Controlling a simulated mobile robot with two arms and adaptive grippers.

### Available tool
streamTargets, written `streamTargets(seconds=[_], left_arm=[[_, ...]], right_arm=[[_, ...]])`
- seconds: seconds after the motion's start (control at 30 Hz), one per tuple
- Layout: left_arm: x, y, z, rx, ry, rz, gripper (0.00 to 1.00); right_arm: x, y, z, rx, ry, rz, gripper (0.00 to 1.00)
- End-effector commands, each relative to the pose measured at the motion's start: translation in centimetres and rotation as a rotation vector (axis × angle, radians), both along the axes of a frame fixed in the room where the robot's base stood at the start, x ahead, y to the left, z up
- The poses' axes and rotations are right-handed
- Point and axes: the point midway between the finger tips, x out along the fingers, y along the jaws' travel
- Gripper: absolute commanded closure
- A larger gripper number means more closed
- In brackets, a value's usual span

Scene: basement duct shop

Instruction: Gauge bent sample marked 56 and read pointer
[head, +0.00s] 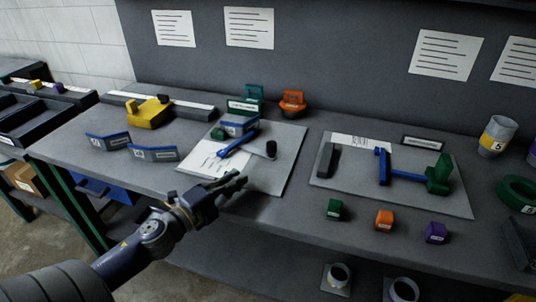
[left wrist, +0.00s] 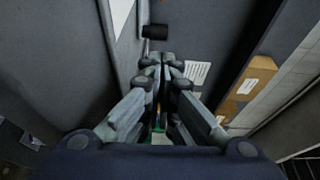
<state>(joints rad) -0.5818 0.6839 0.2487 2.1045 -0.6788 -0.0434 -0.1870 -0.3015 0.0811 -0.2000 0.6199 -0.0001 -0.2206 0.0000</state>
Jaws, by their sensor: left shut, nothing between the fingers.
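Two blue-grey bent samples, one at the left (head: 108,142) and one beside it (head: 155,153), stand on the bench with white labels too small to read. A third bent blue-grey piece (head: 239,128) sits at the back of a grey gauge plate (head: 285,165). A blue pointer (head: 236,144) lies across this plate over a white printed sheet (head: 208,163). A black knob (head: 271,149) stands at the plate's right; a dark cylinder (left wrist: 155,31) shows in the left wrist view. My left gripper (head: 241,179) is shut and empty, above the plate's front edge. My right gripper is out of view.
A second plate (head: 330,175) holds a blue and green fixture (head: 437,178). Green (head: 334,209), orange (head: 384,219) and purple (head: 436,232) blocks stand along the front edge. A yellow block (head: 149,113) and green and orange (head: 293,102) pieces stand behind.

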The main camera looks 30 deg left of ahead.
Motion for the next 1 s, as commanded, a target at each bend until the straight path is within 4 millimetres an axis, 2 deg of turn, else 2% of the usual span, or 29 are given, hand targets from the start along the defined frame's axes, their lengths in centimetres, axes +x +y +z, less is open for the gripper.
streamTargets(seconds=[0.7,1.0], left_arm=[[9.3,-0.9,0.1,0.002,-0.004,0.003,1.0],[12.2,-1.3,-0.1,0.0,-0.002,0.003,1.0]], right_arm=[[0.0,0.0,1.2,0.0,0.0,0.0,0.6],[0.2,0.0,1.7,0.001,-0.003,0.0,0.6]])
